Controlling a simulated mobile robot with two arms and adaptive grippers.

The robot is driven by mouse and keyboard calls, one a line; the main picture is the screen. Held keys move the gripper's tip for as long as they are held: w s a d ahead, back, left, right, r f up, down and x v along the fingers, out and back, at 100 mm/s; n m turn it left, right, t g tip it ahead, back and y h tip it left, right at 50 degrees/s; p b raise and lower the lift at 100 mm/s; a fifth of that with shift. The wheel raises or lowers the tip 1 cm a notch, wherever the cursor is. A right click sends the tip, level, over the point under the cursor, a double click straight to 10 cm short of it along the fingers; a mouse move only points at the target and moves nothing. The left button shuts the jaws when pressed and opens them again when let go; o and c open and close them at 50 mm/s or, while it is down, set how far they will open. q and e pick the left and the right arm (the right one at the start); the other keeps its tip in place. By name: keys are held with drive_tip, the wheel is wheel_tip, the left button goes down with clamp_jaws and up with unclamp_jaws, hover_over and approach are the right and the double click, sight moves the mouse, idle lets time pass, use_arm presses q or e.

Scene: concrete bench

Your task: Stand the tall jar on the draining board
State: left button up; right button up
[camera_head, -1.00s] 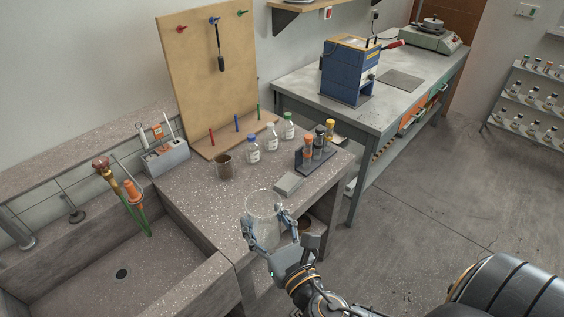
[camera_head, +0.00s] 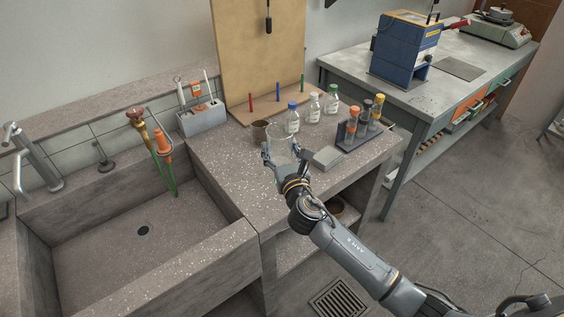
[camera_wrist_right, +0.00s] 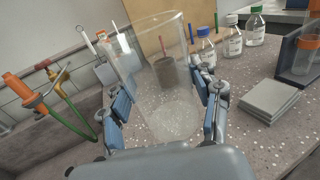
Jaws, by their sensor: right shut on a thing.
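The tall jar is a clear glass cylinder (camera_head: 280,146), held in my right gripper (camera_head: 286,160). In the right wrist view the jar (camera_wrist_right: 150,60) stands between the two fingers of my right gripper (camera_wrist_right: 166,95), which are shut on its sides. It is roughly upright, leaning a little in that view. It is over the speckled stone top beside the sink, which looks like the draining board (camera_head: 232,170). I cannot tell whether its base touches the top. My left gripper is not in view.
Several capped bottles (camera_head: 313,107) stand behind to the right. The sink (camera_head: 110,250) lies left; the board's front left is clear.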

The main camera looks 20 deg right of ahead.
drive_tip(key=w+f, duration=0.1)
drive_tip(key=f, duration=0.1)
drive_tip(key=w+d+f+b, duration=0.1)
drive_tip(key=w+f, duration=0.1)
drive_tip(key=shift+w+f+b, duration=0.1)
drive_tip(key=shift+f+b, duration=0.2)
drive_tip(key=shift+f, duration=0.05)
drive_tip(key=shift+w+d+f+b, duration=0.15)
drive_tip(key=shift+f+b, duration=0.7)
drive_tip(key=shift+f, duration=0.85)
drive_tip(key=shift+f, duration=0.2)
drive_tip(key=o, duration=1.5)
drive_tip(key=shift+c, duration=0.2)
